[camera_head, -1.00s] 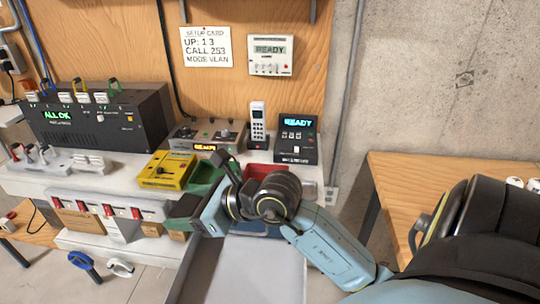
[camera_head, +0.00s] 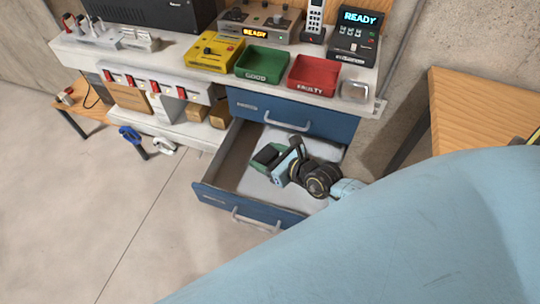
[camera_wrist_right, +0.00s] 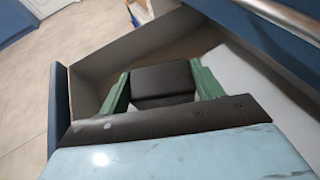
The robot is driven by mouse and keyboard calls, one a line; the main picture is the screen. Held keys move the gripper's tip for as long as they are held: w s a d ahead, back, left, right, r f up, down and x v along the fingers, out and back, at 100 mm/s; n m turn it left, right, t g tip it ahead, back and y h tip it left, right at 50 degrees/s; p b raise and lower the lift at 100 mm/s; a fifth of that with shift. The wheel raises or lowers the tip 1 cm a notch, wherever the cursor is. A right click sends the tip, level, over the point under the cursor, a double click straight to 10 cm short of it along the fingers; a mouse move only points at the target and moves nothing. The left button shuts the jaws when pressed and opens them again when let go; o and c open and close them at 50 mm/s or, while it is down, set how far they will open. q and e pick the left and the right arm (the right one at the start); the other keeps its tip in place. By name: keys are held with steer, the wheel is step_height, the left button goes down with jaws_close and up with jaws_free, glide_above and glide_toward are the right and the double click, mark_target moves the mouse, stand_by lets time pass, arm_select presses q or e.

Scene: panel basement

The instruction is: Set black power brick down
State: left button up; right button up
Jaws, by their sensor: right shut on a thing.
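My right gripper (camera_head: 267,157) is inside the open blue drawer (camera_head: 215,199), in its back left part. In the right wrist view the black power brick (camera_wrist_right: 163,80) sits between the green fingers of that gripper (camera_wrist_right: 163,88), which are shut on its sides. The drawer's side wall and brown floor show behind the brick there. I cannot tell whether the brick touches the drawer floor. In the head view the gripper mostly hides the brick. My left gripper is not in view.
A shut blue drawer (camera_head: 290,113) is above the open one. On the bench are a green GOOD bin (camera_head: 262,63), a red FAULTY bin (camera_head: 314,75) and a yellow device (camera_head: 216,51). A wooden table (camera_head: 485,95) stands at right.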

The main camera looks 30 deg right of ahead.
step_height(320, 180, down, 2)
steer(key=shift+f, duration=0.1)
steer(key=shift+f+b, duration=0.85)
steer(key=shift+f, duration=0.9)
steer(key=shift+f, duration=0.15)
steer(key=o, duration=1.1)
steer(key=shift+c, duration=0.2)
steer(key=shift+r, duration=0.2)
steer(key=p+v, duration=0.2)
steer(key=v, duration=1)
